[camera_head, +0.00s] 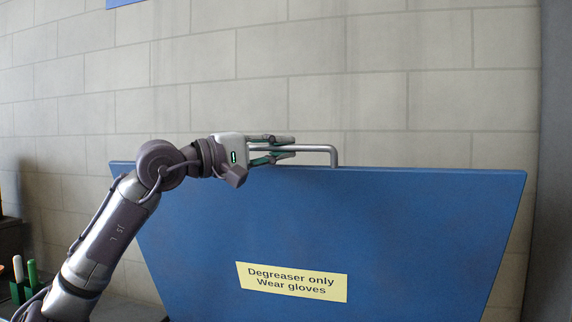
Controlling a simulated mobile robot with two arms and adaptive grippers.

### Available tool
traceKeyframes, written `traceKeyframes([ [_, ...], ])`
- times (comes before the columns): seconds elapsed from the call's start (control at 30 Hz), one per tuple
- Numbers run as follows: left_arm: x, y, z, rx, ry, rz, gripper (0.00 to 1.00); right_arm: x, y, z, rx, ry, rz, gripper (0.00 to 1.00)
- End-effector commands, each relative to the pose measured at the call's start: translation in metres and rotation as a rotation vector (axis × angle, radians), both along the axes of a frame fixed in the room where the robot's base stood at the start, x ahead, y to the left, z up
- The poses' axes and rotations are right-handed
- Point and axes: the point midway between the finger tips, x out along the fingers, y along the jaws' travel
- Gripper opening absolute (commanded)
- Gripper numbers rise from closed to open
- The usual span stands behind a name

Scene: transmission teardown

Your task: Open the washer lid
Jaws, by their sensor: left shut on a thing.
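The washer lid (390,235) is a large blue panel standing raised in front of the wall, with its inner or front face toward me. A yellow label (292,282) on it reads "Degreaser only Wear gloves". A grey metal bar handle (325,150) runs along the lid's top edge. My left gripper (285,148) is at the left part of the handle, its fingers shut on it. The lid's lower edge and the washer body are out of view. My right gripper is not in view.
A pale block wall (300,70) stands behind the lid. At the lower left, a dark holder (18,292) has a white and a green marker-like item in it. A dark grey vertical surface (553,200) borders the right side.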

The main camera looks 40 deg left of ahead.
Motion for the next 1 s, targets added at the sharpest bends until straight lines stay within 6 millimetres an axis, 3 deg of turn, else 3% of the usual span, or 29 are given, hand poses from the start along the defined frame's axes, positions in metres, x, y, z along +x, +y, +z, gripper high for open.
traceKeyframes([
  [0.07, -0.0045, -0.0026, -0.0048, 0.004, -0.006, 0.000, 0.00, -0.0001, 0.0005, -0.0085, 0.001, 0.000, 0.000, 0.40],
  [0.43, -0.0063, -0.0042, -0.0027, 0.007, -0.009, -0.001, 0.00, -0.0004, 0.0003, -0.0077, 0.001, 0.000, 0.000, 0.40],
  [0.47, -0.0063, -0.0042, -0.0027, 0.006, -0.009, -0.001, 0.18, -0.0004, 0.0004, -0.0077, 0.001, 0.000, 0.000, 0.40],
  [0.5, -0.0063, -0.0041, -0.0027, 0.006, -0.009, -0.001, 0.25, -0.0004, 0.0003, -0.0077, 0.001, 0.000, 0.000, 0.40],
  [1.0, -0.0099, -0.0038, -0.0042, 0.006, -0.006, -0.004, 0.25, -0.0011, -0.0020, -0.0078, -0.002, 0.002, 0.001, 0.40],
])
